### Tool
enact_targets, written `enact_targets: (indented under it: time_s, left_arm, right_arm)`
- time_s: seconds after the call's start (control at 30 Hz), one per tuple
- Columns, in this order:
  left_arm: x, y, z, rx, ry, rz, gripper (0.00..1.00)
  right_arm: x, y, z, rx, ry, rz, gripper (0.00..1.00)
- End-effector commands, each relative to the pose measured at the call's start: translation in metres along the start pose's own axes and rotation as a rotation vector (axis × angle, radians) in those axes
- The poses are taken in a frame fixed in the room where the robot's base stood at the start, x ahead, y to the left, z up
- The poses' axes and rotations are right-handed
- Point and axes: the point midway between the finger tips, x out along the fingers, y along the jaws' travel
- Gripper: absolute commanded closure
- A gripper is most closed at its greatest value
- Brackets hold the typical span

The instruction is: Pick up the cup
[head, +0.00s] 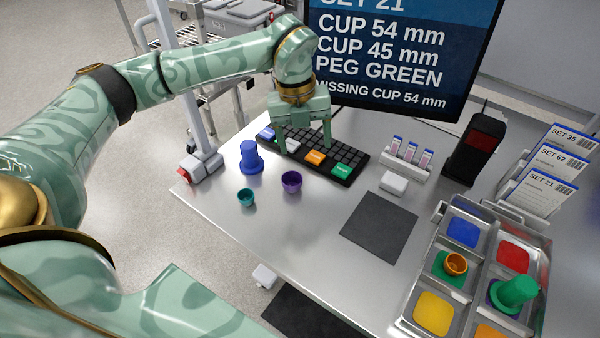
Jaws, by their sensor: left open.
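A purple cup (291,182) stands upright on the metal table. A smaller teal cup (246,198) stands to its left. An orange cup (456,264) sits on a green pad in the compartment tray (403,318) at the right. My left gripper (304,149) points down over the black keypad (345,174), behind the purple cup and apart from it. Its two fingers are spread with nothing seen between them. Whether the fingertips touch the keypad I cannot tell. My right gripper is out of view.
A blue peg (250,158) stands behind the teal cup. A green peg (516,291) is in the tray. A screen (390,50) reads "MISSING CUP 54 mm". A vial rack (405,160), a white box (393,183) and a dark scanner-like device (474,147) stand behind the bare dark mat (378,227).

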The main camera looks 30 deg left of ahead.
Motion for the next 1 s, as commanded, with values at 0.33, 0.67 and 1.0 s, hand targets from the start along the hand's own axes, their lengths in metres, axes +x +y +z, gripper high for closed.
enact_targets:
  time_s: [0.33,0.67,1.0]
  left_arm:
    - [0.014,0.037,0.026,-0.169,-0.077,0.128,0.29]
    - [0.081,0.045,0.031,-0.165,-0.078,0.123,0.29]
    - [0.113,0.046,0.031,-0.163,-0.076,0.124,0.29]
  right_arm:
    - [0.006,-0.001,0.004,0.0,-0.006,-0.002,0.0]
    - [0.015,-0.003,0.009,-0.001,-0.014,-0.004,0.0]
    - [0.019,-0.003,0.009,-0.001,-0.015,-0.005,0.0]
